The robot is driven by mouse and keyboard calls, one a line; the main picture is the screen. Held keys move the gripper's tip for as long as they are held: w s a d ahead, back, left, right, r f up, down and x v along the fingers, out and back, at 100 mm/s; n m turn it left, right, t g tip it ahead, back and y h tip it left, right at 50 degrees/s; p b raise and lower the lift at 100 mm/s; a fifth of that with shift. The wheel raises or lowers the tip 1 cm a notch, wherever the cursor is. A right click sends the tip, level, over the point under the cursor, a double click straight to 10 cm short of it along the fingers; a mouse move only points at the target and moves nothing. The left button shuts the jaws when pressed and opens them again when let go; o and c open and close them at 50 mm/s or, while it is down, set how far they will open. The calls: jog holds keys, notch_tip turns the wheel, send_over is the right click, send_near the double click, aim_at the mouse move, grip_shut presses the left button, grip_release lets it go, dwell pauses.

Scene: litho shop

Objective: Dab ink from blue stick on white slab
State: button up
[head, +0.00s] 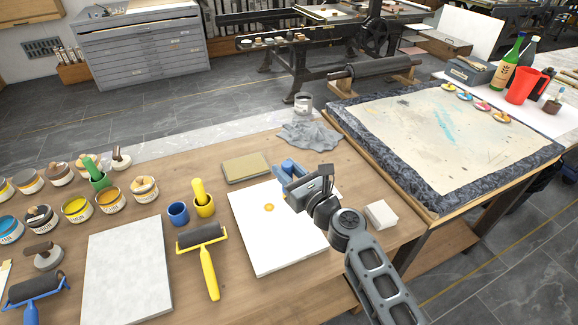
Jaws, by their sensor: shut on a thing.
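The white slab (277,248) lies on the wooden table and bears one small orange ink dab (269,207) near its middle. My gripper (290,176) is over the far right part of the slab, shut on the blue stick (287,165). Only the rounded blue top of the stick shows clearly; its lower end is hidden by my gripper, so I cannot tell whether it touches the slab. The blue cup (178,214) stands left of the slab without a stick showing in it.
A yellow cup with a yellow stick (201,195) stands beside the blue cup. A yellow-handled roller (206,255) and a pale grey slab (125,280) lie left. A white block (381,214), a sponge-like pad (246,167) and a grey cloth (312,134) are near my arm.

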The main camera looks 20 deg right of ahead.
jog(key=shift+f+b, duration=2.85)
jog(key=shift+f, duration=0.15)
jog(key=shift+f+b, duration=0.5)
jog(key=shift+f, duration=0.15)
jog(key=shift+r, duration=0.1)
jog(key=shift+r+p, duration=3.35)
jog(key=shift+r, duration=0.2)
